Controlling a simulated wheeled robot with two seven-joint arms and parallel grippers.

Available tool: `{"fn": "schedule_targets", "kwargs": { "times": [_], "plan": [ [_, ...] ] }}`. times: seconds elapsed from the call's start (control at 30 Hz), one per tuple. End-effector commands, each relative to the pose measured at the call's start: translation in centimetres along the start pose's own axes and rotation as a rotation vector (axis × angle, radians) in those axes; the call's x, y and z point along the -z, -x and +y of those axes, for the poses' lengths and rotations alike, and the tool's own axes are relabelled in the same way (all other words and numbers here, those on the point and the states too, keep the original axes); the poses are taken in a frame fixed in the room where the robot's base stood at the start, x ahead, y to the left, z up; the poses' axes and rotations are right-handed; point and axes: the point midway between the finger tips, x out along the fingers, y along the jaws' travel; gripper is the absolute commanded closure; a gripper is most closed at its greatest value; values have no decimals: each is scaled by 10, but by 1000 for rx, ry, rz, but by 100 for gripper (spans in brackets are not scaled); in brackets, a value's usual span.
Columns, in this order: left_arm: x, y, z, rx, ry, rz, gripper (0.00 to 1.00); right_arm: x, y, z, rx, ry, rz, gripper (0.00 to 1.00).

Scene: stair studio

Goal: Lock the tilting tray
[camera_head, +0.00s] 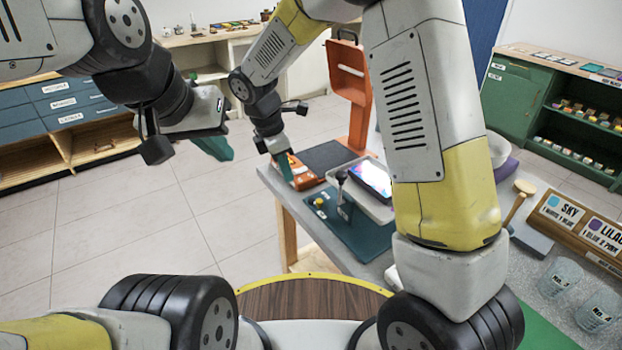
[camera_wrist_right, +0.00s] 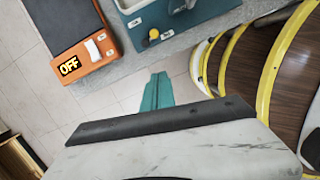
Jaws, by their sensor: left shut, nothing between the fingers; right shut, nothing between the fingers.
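An upright lever with a black knob (camera_head: 341,177) and a small yellow knob (camera_head: 319,202) stand on the base. In the right wrist view, part of the teal base (camera_wrist_right: 195,18) and the yellow knob (camera_wrist_right: 153,34) show at the top. My right gripper (camera_head: 287,168) is shut and empty, left of the base; its teal fingers also show in the wrist view (camera_wrist_right: 157,92). My left gripper (camera_head: 215,148) is shut and empty above the floor. My right arm hides part of the tray.
An orange stand (camera_head: 356,90) rises behind. Glasses (camera_head: 597,312) and a wooden sign rack (camera_head: 575,225) occupy the right side.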

Motion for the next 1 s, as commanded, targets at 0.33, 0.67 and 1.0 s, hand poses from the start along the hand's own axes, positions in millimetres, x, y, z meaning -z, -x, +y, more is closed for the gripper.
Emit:
{"fn": "schedule_targets", "kwargs": {
  "times": [0.33, 0.67, 1.0],
  "plan": [
    [0, 0, 0, 0, 0, 0, 100, -1, -8, 0, 1, -3, 0, 100],
    [0, 0, 0, 0, 0, 0, 100, -1, -72, -2, 5, -3, -1, 100],
    [0, 0, 0, 0, 0, 0, 100, -27, -112, -1, 0, -7, 1, 100]
  ]
}}
